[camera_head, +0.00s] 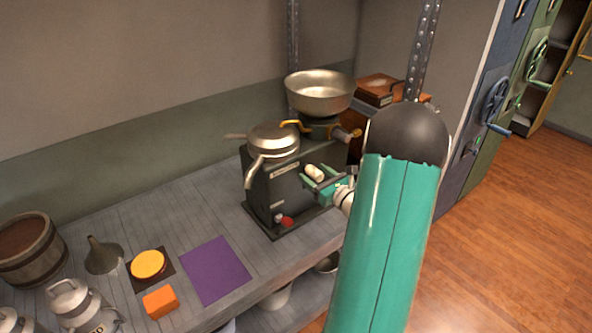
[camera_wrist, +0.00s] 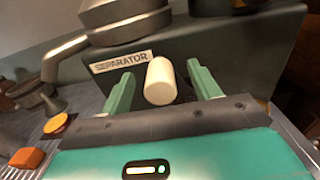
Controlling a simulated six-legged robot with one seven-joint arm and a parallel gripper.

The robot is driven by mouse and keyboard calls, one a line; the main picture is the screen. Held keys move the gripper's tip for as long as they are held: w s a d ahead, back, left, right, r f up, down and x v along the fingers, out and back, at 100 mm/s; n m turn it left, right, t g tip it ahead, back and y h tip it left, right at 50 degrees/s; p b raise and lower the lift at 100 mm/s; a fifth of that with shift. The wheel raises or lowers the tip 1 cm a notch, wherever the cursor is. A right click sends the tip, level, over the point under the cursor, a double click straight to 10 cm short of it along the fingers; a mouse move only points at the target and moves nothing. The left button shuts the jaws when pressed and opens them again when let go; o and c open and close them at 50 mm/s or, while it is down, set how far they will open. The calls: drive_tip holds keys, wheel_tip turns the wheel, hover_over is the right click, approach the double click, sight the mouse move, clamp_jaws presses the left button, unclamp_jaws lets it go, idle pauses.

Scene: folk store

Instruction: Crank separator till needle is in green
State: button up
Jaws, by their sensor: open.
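The separator (camera_head: 290,185) is a dark box-shaped machine with a metal bowl (camera_head: 320,92) on top and a spout at its left. Its label plate (camera_wrist: 122,61) reads "SEPARATOR" in the wrist view. A cream crank handle (camera_head: 314,173) sticks out at its front. In the wrist view the handle (camera_wrist: 160,82) stands between the two green fingers of my gripper (camera_wrist: 158,88). My gripper is open, with a gap on each side of the handle. In the head view my gripper (camera_head: 318,183) is at the machine's front. I cannot make out the needle or a green zone.
The grey plank bench holds a purple mat (camera_head: 215,270), an orange block (camera_head: 160,302), a yellow round (camera_head: 148,265), a funnel (camera_head: 103,255), a wooden bucket (camera_head: 30,248) and metal cans (camera_head: 80,303). A red knob (camera_head: 286,221) is low on the separator. Wooden floor is open at right.

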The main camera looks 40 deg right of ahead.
drive_tip(key=s+a, duration=0.1)
drive_tip(key=s, duration=0.8)
idle(0.5)
drive_tip(key=shift+w, duration=0.1)
idle(0.3)
drive_tip(key=w+a+r+n+g+y, duration=0.2)
drive_tip(key=a+n+g+y, duration=0.15)
drive_tip(key=a+n, duration=0.4)
drive_tip(key=w+a+r+n+g+y, duration=0.1)
drive_tip(key=a+r+n+g+y, duration=0.25)
drive_tip(key=a, duration=0.75)
drive_tip(key=w+a+r+n+g+y, duration=0.2)
drive_tip(key=a+n+y, duration=0.3)
drive_tip(key=a, duration=0.5)
drive_tip(key=s+a+r+n+g+h, duration=0.1)
drive_tip(key=s+a+r+n+h, duration=0.2)
drive_tip(key=n, duration=0.7)
drive_tip(key=s+a+r+n+g+h, duration=0.2)
drive_tip(key=s+a+n+h, duration=0.5)
drive_tip(key=n, duration=0.4)
drive_tip(key=shift+s+a+r, duration=0.35)
drive_tip(key=shift+s+r, duration=0.35)
drive_tip(key=shift+s, duration=0.2)
